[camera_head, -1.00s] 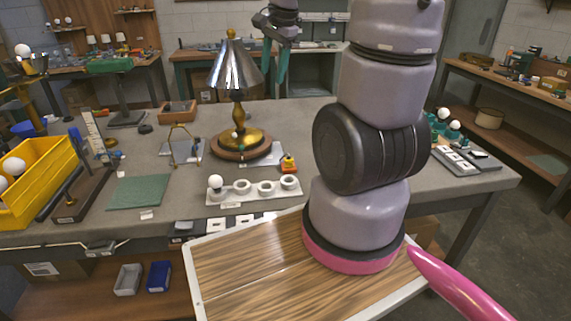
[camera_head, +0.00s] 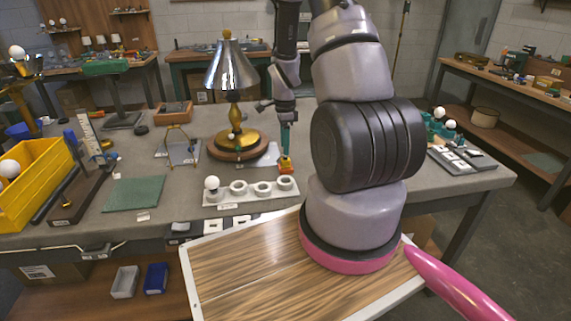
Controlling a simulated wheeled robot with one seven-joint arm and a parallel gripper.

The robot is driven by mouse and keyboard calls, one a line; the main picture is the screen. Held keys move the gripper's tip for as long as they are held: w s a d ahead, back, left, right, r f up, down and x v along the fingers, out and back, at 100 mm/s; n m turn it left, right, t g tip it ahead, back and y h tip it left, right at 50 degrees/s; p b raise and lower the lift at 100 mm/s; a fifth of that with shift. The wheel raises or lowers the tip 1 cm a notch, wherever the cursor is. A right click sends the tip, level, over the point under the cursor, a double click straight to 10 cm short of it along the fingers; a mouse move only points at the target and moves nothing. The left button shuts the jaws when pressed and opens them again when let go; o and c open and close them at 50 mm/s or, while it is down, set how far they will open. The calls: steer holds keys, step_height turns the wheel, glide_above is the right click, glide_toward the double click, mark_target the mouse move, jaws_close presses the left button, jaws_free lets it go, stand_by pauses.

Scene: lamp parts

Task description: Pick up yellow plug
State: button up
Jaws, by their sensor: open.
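The fingers overlap the plug's upper part in this view. I cannot tell whether they touch it or are just above it.
A lamp with a metal shade (camera_head: 230,70) stands close on the left. The white holder strip (camera_head: 250,193) with several round sockets and a white bulb (camera_head: 211,183) lies in front. A yellow bin (camera_head: 35,190) and a green mat (camera_head: 134,193) are at the left.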

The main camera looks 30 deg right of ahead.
mark_target(286, 157)
steer(key=f, duration=0.5)
steer(key=shift+s+f, duration=0.2)
steer(key=shift+f, duration=0.1)
jaws_close()
